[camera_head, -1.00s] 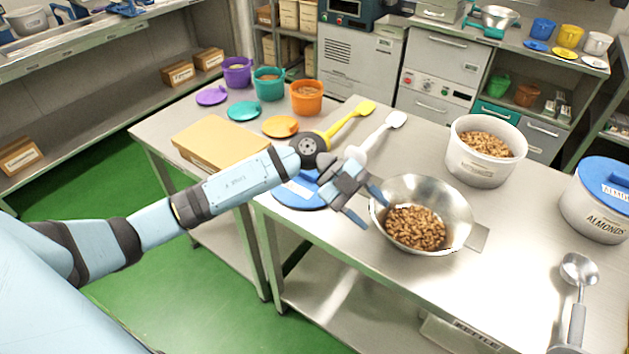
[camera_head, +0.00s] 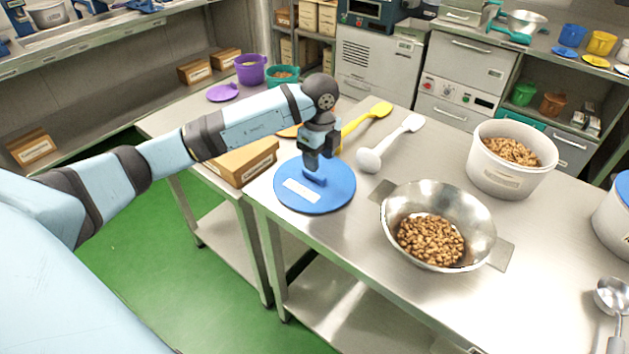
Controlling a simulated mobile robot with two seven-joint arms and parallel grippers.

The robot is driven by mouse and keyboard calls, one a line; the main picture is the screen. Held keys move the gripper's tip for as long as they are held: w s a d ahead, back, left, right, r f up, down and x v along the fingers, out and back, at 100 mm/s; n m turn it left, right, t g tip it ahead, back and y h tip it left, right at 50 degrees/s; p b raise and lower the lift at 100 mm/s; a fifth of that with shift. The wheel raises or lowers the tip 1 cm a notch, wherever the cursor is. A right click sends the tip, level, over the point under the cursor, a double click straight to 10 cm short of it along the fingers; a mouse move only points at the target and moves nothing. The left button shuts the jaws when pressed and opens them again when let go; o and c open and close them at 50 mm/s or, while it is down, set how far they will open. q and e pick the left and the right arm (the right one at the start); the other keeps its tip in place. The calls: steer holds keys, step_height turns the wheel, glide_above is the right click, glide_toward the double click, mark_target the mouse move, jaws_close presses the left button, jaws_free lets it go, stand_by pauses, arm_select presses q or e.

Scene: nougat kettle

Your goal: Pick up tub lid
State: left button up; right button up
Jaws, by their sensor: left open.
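A round blue tub lid (camera_head: 335,197) with a white label and a raised handle lies flat on the steel table, left of the metal bowl. My left gripper (camera_head: 313,168) points down over the middle of the lid, right at its handle. Its jaws are open, and the fingers hide part of the handle. I cannot tell whether they touch it. My right gripper is not in view.
White (camera_head: 392,142) and yellow (camera_head: 366,122) spatulas lie behind the lid. A cardboard box (camera_head: 243,162) sits close on its left.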

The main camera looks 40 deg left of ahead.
mark_target(319, 175)
arm_select(q)
step_height(319, 175, down, 6)
steer(key=shift+w+r, duration=0.1)
steer(key=shift+r, duration=0.05)
jaws_close()
stand_by(0.3)
